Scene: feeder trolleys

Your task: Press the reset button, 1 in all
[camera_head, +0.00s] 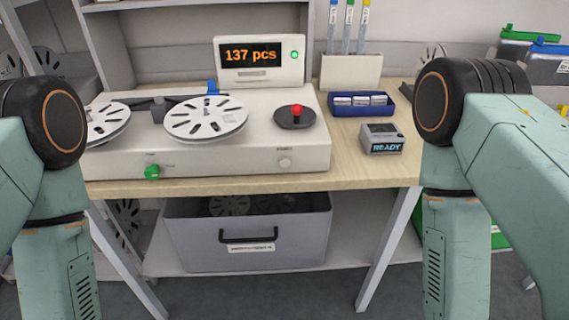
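A white reel machine (235,148) stands on the wooden table, with two white slotted reels on top. A red knob (297,111) sits on a dark round plate at its right. I cannot read which control is labelled reset. My arms show at both sides, but neither gripper is in view.
A small grey device (381,139) reading "READY" and a blue tray (360,104) stand right of the machine. A pale holder (350,72) with tubes is behind. A grey bin (247,238) with a black handle sits on the lower shelf. The table's front edge (255,187) is clear.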

